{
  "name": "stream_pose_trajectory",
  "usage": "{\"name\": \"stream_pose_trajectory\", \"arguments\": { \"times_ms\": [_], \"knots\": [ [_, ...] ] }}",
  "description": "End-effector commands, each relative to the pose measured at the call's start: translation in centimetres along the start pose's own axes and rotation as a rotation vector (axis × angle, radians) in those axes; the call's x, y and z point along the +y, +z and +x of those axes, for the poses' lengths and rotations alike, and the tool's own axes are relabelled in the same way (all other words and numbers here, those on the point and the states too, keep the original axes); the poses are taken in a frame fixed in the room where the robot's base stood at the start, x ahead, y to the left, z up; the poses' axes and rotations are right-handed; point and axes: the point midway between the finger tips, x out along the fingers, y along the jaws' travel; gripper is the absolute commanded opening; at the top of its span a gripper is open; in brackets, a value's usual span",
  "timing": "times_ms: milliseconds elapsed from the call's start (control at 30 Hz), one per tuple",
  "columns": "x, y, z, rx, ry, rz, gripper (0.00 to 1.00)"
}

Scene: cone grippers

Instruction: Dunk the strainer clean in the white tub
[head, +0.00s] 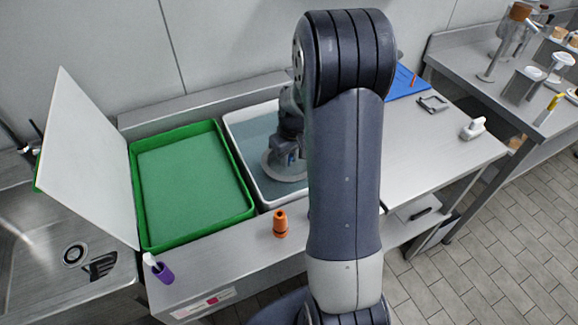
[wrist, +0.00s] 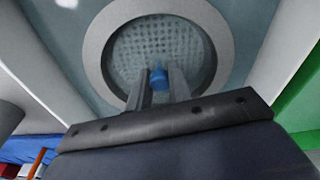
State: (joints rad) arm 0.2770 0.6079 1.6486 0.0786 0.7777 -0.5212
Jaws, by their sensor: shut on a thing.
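The white tub (head: 240,116) stands on the steel counter, with grey-blue water inside. My gripper (head: 290,157) reaches down into the tub and is shut on the strainer's blue knob (wrist: 158,76). The strainer (head: 281,168) is a round disc with a wide pale rim and a perforated middle; it shows below my gripper (wrist: 158,88) in the wrist view (wrist: 112,35). It is over or in the water; I cannot tell how deep. My arm hides the tub's right side in the head view.
A green tray (head: 247,199) stands left of the tub, beside a tilted white board (head: 88,150) and a sink (head: 60,240). An orange object (head: 280,224) stands in front of the tub. A purple holder (head: 162,272) is at the front left. The counter on the right (head: 420,150) is mostly clear.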

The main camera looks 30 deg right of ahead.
Motion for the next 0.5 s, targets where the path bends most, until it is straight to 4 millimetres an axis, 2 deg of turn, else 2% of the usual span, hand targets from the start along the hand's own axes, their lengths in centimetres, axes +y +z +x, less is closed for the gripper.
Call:
{"name": "stream_pose_trajectory", "arguments": {
  "times_ms": [33, 500],
  "knots": [
    [0.0, -0.1, -0.8, 0.001, 0.001, 0.0, 0.0],
    [0.0, -0.6, -4.5, 0.001, 0.001, 0.0, 0.0]
  ]
}}
